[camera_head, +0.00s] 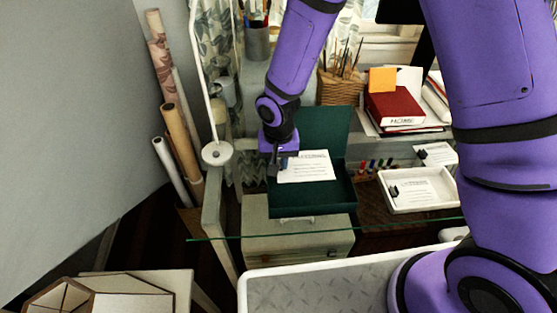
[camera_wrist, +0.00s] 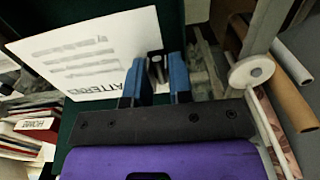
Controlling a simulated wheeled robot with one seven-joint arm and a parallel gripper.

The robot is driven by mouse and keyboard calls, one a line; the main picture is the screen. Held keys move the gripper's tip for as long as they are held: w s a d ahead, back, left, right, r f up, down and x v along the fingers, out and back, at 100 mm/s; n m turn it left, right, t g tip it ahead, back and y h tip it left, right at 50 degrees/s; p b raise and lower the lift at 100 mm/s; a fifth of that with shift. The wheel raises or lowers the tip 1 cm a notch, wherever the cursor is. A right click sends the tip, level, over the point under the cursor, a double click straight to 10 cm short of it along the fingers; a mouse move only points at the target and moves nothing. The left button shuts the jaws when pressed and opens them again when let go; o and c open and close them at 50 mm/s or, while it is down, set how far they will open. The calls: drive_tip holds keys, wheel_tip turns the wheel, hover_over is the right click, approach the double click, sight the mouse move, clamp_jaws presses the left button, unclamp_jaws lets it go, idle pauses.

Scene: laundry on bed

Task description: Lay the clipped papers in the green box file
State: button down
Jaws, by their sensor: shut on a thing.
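The green box file (camera_head: 312,202) stands open on the glass desk, its lid raised at the back. My gripper (camera_head: 281,170) is at the left side of the box file, shut on the clipped papers (camera_head: 308,168). In the head view the white sheet extends right from my gripper over the box's opening. In the wrist view the papers (camera_wrist: 95,60) show printed text, and the black clip (camera_wrist: 157,66) is between the blue fingertips of my gripper (camera_wrist: 156,80). Whether the sheet touches the box floor I cannot tell.
A white tray (camera_head: 450,202) with another clipped sheet stands to the right, with more paper behind it. Pens (camera_head: 375,165) lie between tray and box. A red book (camera_head: 394,106) and a wicker basket (camera_head: 340,88) stand behind. A white lamp stand (camera_head: 216,153) is close at left.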

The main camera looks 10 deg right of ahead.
drive_tip(key=shift+f, duration=4.85)
drive_tip(key=c, duration=0.9)
unclamp_jaws()
drive_tip(key=shift+c, duration=0.2)
drive_tip(key=shift+r, duration=0.1)
wheel_tip(320, 180, up, 11)
drive_tip(key=shift+f, duration=0.15)
